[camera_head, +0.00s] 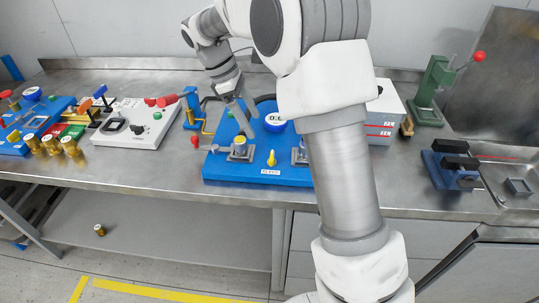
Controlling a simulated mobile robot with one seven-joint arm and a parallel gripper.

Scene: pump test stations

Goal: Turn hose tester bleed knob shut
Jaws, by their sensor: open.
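A blue station with a round gauge (275,122) stands on the bench at the middle, and I take it to be the hose tester (225,172). I cannot tell which part is the bleed knob. My gripper (247,118) is open and points down above the rear of the blue plate, behind the yellow-topped fitting. Nothing shows between its fingers. My arm hides the right part of the station.
A white panel box (140,130) and another blue station (25,135) with coloured valves stand to the left. A white drawer box (383,110), green press (432,92) and blue vise (450,168) are at the right.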

